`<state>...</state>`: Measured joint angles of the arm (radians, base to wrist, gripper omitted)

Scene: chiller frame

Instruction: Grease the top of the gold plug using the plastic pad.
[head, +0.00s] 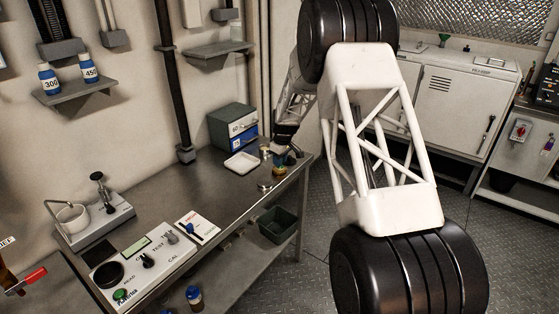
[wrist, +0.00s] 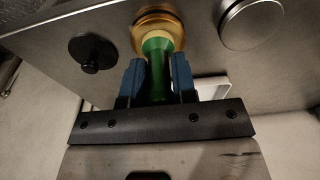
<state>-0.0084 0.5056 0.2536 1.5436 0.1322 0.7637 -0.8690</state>
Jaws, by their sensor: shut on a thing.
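In the wrist view my gripper (wrist: 159,68) has its blue fingers closed on a green tapered piece (wrist: 155,50), which I take to be the plastic pad. The round gold plug (wrist: 147,20) lies directly beyond the green piece's end, which overlaps it in the picture. I cannot tell whether they touch. In the head view my gripper (head: 279,160) is low over the far right end of the bench, pointing down. The plug and most of the held piece are hard to make out there.
A silver disc (wrist: 252,22) and a black knobbed disc (wrist: 92,52) flank the plug. A white tray (head: 241,164) and a box of drawers (head: 232,126) stand close by. The bench's middle (head: 190,185) is clear. A dark bin (head: 278,225) sits below.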

